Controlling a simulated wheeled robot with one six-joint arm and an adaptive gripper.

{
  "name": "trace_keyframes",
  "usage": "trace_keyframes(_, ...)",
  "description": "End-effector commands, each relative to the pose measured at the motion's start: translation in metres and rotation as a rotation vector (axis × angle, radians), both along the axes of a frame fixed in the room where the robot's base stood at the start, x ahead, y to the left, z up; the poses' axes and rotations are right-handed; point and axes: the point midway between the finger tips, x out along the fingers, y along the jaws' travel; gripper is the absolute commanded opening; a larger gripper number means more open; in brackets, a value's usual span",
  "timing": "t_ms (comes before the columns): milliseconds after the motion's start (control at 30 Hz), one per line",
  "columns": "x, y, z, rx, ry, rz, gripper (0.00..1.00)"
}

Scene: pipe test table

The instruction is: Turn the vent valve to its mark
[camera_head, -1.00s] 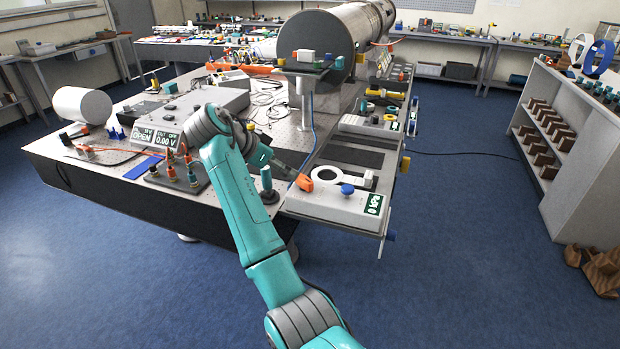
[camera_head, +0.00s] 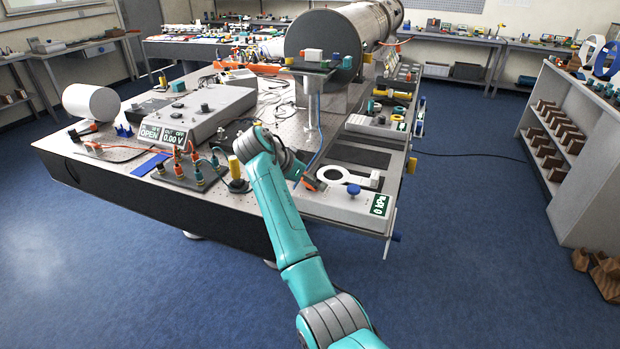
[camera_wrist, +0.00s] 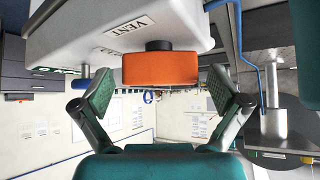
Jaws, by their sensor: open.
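The vent valve is an orange block-shaped handle (camera_wrist: 160,69) on a dark round stem. It sits on a pale grey panel (camera_wrist: 85,40) with a VENT label (camera_wrist: 130,33). My gripper (camera_wrist: 163,92) is open, with one finger on each side of the handle. Gaps show between the handle and both fingers. I cannot clearly make out the valve's mark.
On the box beside the valve are a white ring (camera_head: 334,177) and a blue knob (camera_head: 353,189). A post with a small platform (camera_head: 311,68) stands behind my wrist. A yellow-topped post (camera_head: 236,170) and several connectors stand to the left.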

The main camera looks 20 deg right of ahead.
Motion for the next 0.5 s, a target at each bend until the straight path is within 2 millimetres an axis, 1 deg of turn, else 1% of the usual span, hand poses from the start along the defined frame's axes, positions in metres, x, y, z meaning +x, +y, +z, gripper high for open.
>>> trace_keyframes(67,0.0000,0.0001,0.0001,0.000,0.000,0.000,0.98)
trace_keyframes(167,-0.0001,0.0001,0.0001,0.000,0.000,0.000,0.75)
trace_keyframes(200,-0.0001,0.0001,0.0001,0.000,0.000,0.000,0.65)
trace_keyframes(267,-0.0001,0.0002,0.0002,0.000,0.000,0.000,0.50)
trace_keyframes(300,-0.0001,0.0002,0.0002,0.000,0.000,0.000,0.40)
trace_keyframes(333,-0.0001,0.0002,0.0002,0.000,0.000,0.000,0.38)
trace_keyframes(500,-0.0002,0.0002,-0.0001,0.000,-0.001,0.005,0.38)
